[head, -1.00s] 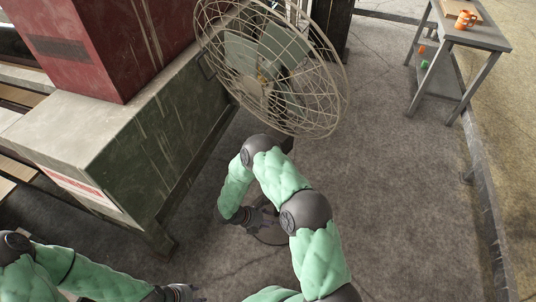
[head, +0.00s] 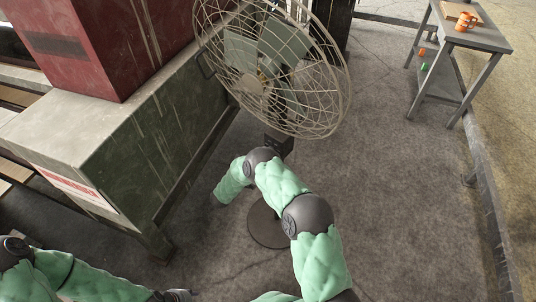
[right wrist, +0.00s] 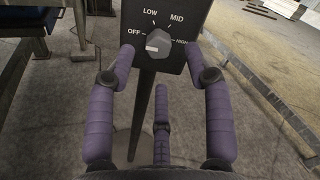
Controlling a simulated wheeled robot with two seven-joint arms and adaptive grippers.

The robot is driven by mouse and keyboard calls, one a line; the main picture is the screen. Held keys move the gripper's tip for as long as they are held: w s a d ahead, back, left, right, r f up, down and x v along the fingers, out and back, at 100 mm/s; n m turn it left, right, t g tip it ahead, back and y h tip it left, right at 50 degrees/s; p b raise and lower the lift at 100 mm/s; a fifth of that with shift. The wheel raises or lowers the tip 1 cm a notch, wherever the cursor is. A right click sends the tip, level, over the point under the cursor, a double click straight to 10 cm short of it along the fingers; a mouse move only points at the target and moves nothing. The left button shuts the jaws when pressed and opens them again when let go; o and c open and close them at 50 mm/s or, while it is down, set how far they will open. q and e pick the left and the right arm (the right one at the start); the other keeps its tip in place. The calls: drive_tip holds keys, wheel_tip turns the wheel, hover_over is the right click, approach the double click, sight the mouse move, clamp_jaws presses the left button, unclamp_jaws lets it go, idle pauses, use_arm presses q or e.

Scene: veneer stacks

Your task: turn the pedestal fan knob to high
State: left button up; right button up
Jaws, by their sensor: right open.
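The pedestal fan (head: 268,80) stands on the floor, with its dark control box (head: 279,143) below the cage. In the right wrist view the box face (right wrist: 183,62) reads OFF, LOW, MID and HIGH. The grey round knob (right wrist: 161,38) has a white mark at its lower left, on the OFF side. My right gripper (right wrist: 160,52) is open, its two side fingers spread left and right of the knob, apparently not touching it; the third finger is below.
A long green-grey cabinet (head: 150,130) with a red housing (head: 105,45) stands left of the fan. The fan's round base (head: 266,226) is on the floor. A grey table (head: 470,35) with an orange mug (head: 466,21) is at the back right. The floor between is clear.

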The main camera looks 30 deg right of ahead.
drive_tip(key=shift+b+x, duration=0.3)
drive_tip(key=shift+x, duration=2.05)
clamp_jaws()
